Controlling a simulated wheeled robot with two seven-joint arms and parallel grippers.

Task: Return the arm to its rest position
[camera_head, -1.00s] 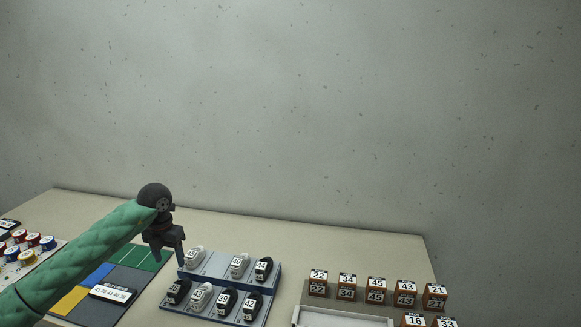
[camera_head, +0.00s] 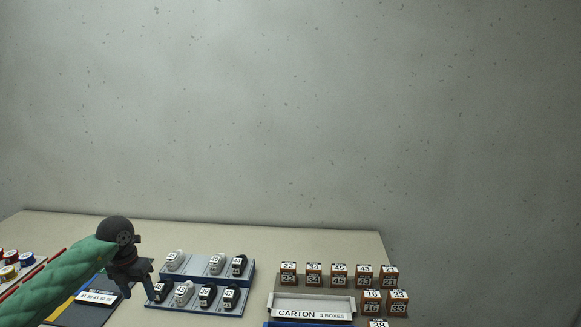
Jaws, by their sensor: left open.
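My left arm reaches in from the lower left in its green sleeve. My left gripper (camera_head: 140,290) is open and empty, its fingers pointing down just left of the shoe rack (camera_head: 205,273). The rack has two steps with numbered shoes: a back row with a grey shoe (camera_head: 175,260) at its left end, and a front row with a black shoe (camera_head: 231,297) at its right end. Whether a finger touches the rack's left edge, I cannot tell. My right gripper does not show.
A white carton tray (camera_head: 312,303) labelled "CARTON 3 BOXES" stands right of the rack. Numbered brown boxes (camera_head: 339,274) stand behind and right of it. Left are a dark mat (camera_head: 85,315) with a label card (camera_head: 99,298) and coloured round tins (camera_head: 10,257). The table's back strip is clear.

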